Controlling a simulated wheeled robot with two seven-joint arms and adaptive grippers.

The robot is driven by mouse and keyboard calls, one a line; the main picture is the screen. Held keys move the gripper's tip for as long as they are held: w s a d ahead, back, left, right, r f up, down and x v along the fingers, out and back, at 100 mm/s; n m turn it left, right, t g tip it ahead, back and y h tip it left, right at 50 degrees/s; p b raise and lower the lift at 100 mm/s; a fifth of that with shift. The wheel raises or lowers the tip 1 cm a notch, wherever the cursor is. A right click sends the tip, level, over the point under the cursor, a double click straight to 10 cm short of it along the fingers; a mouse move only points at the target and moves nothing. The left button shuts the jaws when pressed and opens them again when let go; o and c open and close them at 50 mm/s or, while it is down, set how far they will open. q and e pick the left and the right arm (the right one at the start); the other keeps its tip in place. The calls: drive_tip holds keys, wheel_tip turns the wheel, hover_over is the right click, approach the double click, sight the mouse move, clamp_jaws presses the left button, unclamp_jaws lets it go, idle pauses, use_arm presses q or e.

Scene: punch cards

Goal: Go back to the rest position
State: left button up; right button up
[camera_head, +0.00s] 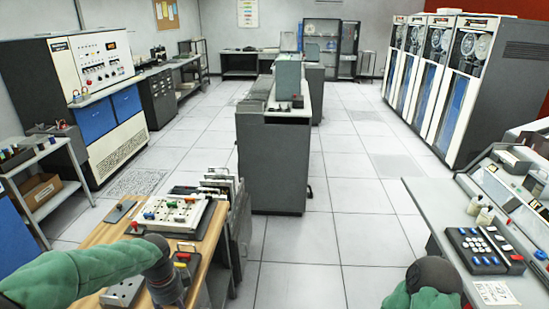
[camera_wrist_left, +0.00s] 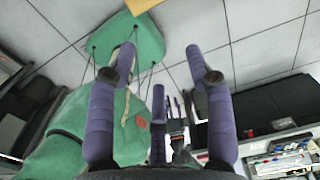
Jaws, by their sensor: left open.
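My left arm in its green sleeve comes in from the left in the head view. Its dark wrist is over the wooden table (camera_head: 205,245), and the fingers cannot be made out there. In the left wrist view my left gripper (camera_wrist_left: 162,75) has its purple fingers spread wide, with nothing between them. Of my right arm, only a green part and a dark rounded part show at the bottom right of the head view, by the grey desk (camera_head: 420,205). No right fingers show.
The wooden table bears a white switch panel (camera_head: 178,214) and small boxes close to my left wrist. A keypad (camera_head: 484,250) and small bottles (camera_head: 485,215) stand on the right desk. A grey cabinet (camera_head: 272,165) stands mid-room. The tiled floor (camera_head: 345,215) right of it is clear.

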use_arm(q)
drive_tip(key=s+d+f+n+h, duration=0.2)
drive_tip(key=d+f+n, duration=0.25)
drive_tip(key=f, duration=0.35)
drive_tip(key=s+d+f+n+h, duration=0.1)
drive_tip(key=d+f+n, duration=0.4)
drive_tip(key=f, duration=0.4)
drive_tip(key=s+d+f+n+h, duration=0.1)
drive_tip(key=s+d+f+n, duration=0.6)
drive_tip(key=s+f+n, duration=0.4)
drive_tip(key=shift+s+d+f, duration=0.25)
drive_tip(key=shift+s, duration=0.65)
drive_tip(key=shift+n, duration=0.25)
